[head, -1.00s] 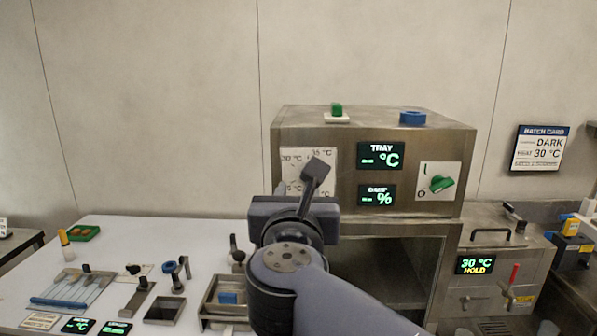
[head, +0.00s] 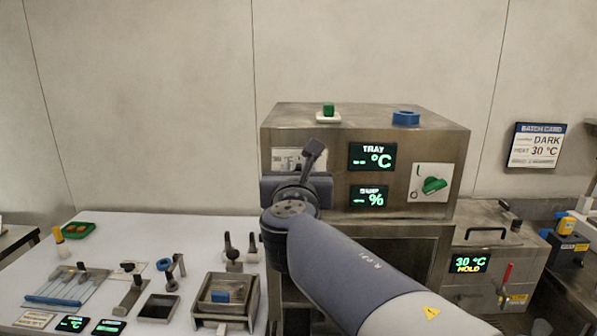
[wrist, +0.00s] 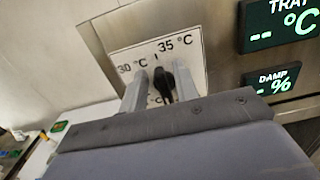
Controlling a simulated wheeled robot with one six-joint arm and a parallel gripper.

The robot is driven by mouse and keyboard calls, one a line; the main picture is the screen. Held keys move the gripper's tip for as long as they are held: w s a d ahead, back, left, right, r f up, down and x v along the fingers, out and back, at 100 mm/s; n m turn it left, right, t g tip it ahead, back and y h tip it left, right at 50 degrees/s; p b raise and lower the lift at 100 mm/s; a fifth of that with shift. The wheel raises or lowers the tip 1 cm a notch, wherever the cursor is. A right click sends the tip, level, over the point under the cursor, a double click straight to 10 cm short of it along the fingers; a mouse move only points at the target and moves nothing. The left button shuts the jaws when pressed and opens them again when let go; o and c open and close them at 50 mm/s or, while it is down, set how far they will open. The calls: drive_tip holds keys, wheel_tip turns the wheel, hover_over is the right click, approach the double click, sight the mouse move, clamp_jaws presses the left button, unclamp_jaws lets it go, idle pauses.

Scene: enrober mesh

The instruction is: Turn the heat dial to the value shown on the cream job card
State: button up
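The heat dial's pale plate (wrist: 192,62) shows "30 °C" at upper left and "35 °C" at upper right in the wrist view. Its black knob (wrist: 162,84) stands between my gripper's (wrist: 158,88) two grey fingers. A gap shows on the left of the knob; the right finger is close beside it, and contact is unclear. In the head view my gripper (head: 295,190) hides most of the dial plate (head: 284,157). A wall card (head: 537,146) headed "BATCH CARD" reads "DARK" and "HEAT 30 °C". A small cream card (head: 35,319) lies on the bench, its text unreadable.
The steel cabinet carries a "TRAY °C" display (head: 372,157), a "DAMP %" display (head: 369,197) and a green switch (head: 434,185). A unit at right displays "30 °C HOLD" (head: 469,263). The white bench (head: 150,232) holds several tools and trays.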

clamp_jaws()
drive_tip(key=shift+f, duration=0.15)
drive_tip(key=shift+d+f+m+b, duration=0.3)
drive_tip(key=shift+f+m+b, duration=0.25)
drive_tip(key=shift+m+b, duration=3.2)
drive_tip(key=shift+d+f+m+b, duration=0.3)
drive_tip(key=shift+f+m+b, duration=0.2)
drive_tip(key=shift+m+b, duration=3.2)
drive_tip(key=shift+d+f+m+b, duration=0.3)
drive_tip(key=shift+f+m+b, duration=0.25)
drive_tip(key=shift+m+b, duration=3.15)
drive_tip(key=shift+m+p, duration=0.6)
drive_tip(key=shift+m, duration=0.25)
drive_tip(key=shift+r, duration=0.15)
